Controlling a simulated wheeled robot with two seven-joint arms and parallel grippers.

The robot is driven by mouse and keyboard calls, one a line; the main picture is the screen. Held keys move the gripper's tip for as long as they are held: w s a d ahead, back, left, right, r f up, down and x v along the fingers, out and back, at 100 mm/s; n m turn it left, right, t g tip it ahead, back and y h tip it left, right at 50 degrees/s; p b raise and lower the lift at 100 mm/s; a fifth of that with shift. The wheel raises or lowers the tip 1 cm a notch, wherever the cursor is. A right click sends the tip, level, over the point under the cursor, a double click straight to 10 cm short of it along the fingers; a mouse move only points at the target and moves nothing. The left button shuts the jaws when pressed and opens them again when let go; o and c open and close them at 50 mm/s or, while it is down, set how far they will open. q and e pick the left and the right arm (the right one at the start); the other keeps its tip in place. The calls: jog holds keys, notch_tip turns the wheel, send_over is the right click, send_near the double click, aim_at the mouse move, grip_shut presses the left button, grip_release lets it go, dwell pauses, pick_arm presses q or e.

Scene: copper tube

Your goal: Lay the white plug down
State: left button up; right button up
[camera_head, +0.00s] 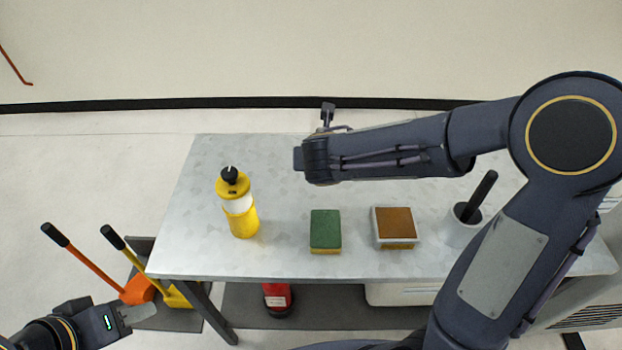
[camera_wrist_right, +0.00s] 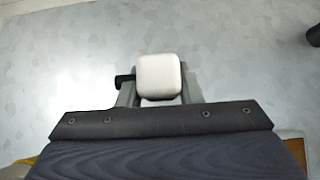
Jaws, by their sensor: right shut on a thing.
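The white plug (camera_wrist_right: 159,72) shows in the right wrist view as a pale block with rounded corners. My right gripper (camera_wrist_right: 158,90) is shut on it, with a grey finger at each side. The grey table top (camera_wrist_right: 60,60) fills the view behind it; I cannot tell the height of the plug above the table. In the head view my right wrist is over the back of the table (camera_head: 270,155) and hides the plug. My left gripper (camera_head: 137,313) is low at the left, off the table's front left corner, seen edge-on, with nothing visible in it.
A yellow and white bottle (camera_head: 240,208), a green sponge (camera_head: 326,229), a brown-topped block (camera_head: 394,225) and a cup (camera_head: 459,232) with a black handle stand on the table. The back left of the top is clear. Orange and yellow long-handled tools (camera_head: 85,262) stand left of it.

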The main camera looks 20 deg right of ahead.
jog(key=shift+w+a+f, duration=0.35)
jog(key=shift+a+f, duration=0.05)
jog(key=shift+f, duration=0.25)
jog(key=shift+w+a+f, duration=0.3)
jog(key=shift+a+f, duration=0.1)
jog(key=shift+f, duration=0.2)
jog(key=shift+w+a+f+b, duration=0.15)
jog(key=shift+f+b, duration=0.35)
jog(key=shift+f, duration=0.45)
jog(key=shift+w+a+f+b, duration=0.1)
jog(key=shift+f+b, duration=0.35)
jog(key=shift+f, duration=0.5)
jog(key=shift+f, duration=0.15)
jog(key=o, duration=0.5)
jog(key=shift+f, duration=0.1)
jog(key=o, duration=0.5)
